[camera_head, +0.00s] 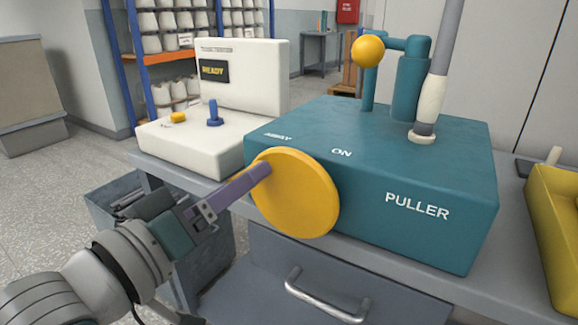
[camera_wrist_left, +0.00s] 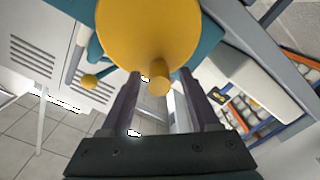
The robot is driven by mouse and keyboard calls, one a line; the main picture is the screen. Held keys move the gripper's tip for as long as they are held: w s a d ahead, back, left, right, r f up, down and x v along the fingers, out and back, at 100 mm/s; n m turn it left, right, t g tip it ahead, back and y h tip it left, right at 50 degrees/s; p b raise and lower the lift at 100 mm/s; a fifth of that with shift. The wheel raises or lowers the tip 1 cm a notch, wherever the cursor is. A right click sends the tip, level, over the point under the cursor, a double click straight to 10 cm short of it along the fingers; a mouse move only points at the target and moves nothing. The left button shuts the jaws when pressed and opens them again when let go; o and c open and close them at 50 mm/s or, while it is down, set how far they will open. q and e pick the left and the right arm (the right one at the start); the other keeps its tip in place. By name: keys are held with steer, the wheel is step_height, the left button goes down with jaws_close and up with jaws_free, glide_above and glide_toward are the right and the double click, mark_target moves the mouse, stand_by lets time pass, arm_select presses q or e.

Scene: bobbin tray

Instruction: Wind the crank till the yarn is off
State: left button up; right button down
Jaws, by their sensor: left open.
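The yellow crank disc (camera_head: 296,193) is on the front of the teal puller box (camera_head: 400,170), which is lettered "ON" and "PULLER". In the left wrist view its round yellow handle (camera_wrist_left: 158,83) sticks out towards my camera. My left gripper (camera_head: 262,170) is at the disc's left part. In the wrist view my open left gripper (camera_wrist_left: 158,76) has a finger on each side of the handle, with gaps showing. The handle is hidden in the head view. A grey post (camera_head: 447,45) on the box carries a cream sleeve (camera_head: 433,98), perhaps yarn. My right gripper is out of view.
A yellow ball (camera_head: 368,51) on a teal arm stands atop the box. A white tester (camera_head: 245,80) reading "READY" is at left, with a blue peg (camera_head: 213,112). A yellow tray (camera_head: 555,225) is at right. A drawer handle (camera_head: 325,300) projects below the bench.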

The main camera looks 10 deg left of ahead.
arm_select(q)
steer(key=shift+w+d, duration=0.2)
steer(key=shift+w, duration=0.25)
steer(key=shift+c, duration=0.4)
jaws_close()
